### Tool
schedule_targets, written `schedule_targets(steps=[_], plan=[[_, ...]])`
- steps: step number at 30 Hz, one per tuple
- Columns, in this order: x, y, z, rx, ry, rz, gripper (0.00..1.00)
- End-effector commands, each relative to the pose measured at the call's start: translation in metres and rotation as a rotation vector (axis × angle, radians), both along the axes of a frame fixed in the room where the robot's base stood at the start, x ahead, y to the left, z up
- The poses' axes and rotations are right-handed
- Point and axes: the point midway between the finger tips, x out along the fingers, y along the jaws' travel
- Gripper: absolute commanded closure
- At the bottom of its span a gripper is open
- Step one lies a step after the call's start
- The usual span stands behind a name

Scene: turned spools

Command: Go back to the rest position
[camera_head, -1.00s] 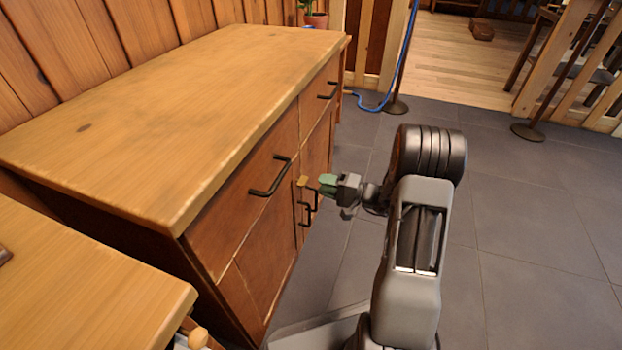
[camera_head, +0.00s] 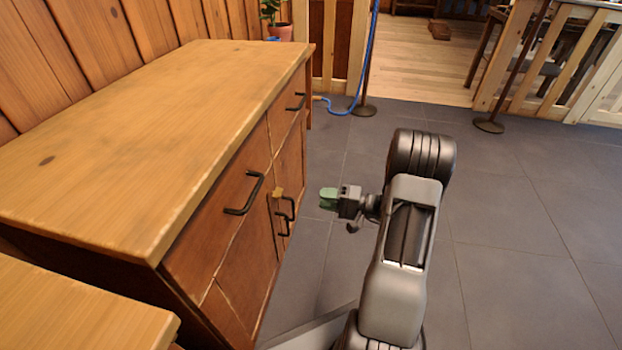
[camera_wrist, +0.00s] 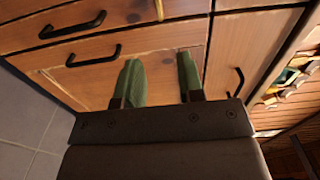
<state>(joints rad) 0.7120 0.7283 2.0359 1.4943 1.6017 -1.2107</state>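My gripper (camera_head: 328,198) has green fingertips and is held out to the left at the end of my arm, in front of the wooden cabinet (camera_head: 215,235). Floor shows between the fingertips and the cabinet front in the head view, so they look apart from it. In the wrist view my gripper (camera_wrist: 161,80) has its two green fingers spread with nothing between them. Behind them are the cabinet's door panels and black handles (camera_wrist: 93,56). A small light wooden piece (camera_head: 278,192) sits on the cabinet front near the handles; it also shows in the wrist view (camera_wrist: 158,8).
A second wooden top (camera_head: 70,310) stands at the lower left. Grey tiled floor (camera_head: 510,240) is clear to the right. Posts (camera_head: 488,125) and a blue rope (camera_head: 368,50) stand at the back. A potted plant (camera_head: 278,18) is beyond the cabinet.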

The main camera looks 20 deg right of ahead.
Motion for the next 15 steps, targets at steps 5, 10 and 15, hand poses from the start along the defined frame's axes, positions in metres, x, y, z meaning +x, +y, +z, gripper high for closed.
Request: schedule_targets(steps=[5, 10, 15], plan=[[0.0, 0.001, 0.003, -0.002, 0.002, 0.004, 0.65], [-0.005, 0.021, 0.042, -0.046, 0.046, 0.09, 0.65], [-0.026, 0.066, 0.12, -0.185, 0.169, 0.281, 0.65]])
